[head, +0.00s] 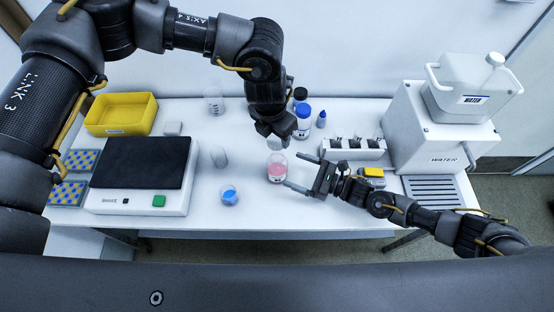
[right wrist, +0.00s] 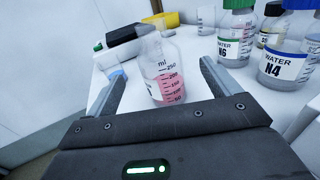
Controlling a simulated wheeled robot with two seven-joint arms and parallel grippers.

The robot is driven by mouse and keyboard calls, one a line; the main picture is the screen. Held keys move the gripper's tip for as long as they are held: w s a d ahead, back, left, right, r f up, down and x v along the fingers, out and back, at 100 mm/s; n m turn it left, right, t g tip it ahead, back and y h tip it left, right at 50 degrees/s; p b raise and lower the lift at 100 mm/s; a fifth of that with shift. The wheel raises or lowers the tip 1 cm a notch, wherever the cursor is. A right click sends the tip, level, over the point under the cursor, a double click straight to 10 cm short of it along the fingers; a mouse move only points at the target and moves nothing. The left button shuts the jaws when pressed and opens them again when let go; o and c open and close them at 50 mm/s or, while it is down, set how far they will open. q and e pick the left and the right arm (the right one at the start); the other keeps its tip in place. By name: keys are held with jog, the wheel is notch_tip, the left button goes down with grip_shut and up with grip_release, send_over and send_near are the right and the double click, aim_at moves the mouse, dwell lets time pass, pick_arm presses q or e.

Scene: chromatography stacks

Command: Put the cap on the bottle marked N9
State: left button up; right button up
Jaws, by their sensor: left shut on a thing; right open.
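A clear bottle with pink liquid (head: 277,172) stands uncapped near the table's front; it also shows in the right wrist view (right wrist: 170,85). Its label is turned away, so I cannot read a mark on it. My left gripper (head: 275,137) points down just behind and above this bottle. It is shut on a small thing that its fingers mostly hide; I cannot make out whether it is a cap. My right gripper (head: 298,172) is open, with its fingers spread on either side of the pink bottle, apart from it as far as I can tell.
A white rack (head: 350,153) and water unit (head: 428,135) are right.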

aim_at(277, 163)
pick_arm(q)
jog(key=shift+s+r, duration=0.1)
pick_arm(e)
jog(key=shift+s+r, duration=0.1)
jog(key=shift+x, duration=3.75)
jog(key=shift+c, duration=0.2)
jog(key=c, duration=1.4)
pick_arm(q)
jog(key=shift+d+f, duration=0.1)
jog(key=shift+f, duration=2.4)
jog(key=shift+f, duration=0.1)
jog(key=shift+f, duration=0.8)
jog(key=shift+f, duration=0.5)
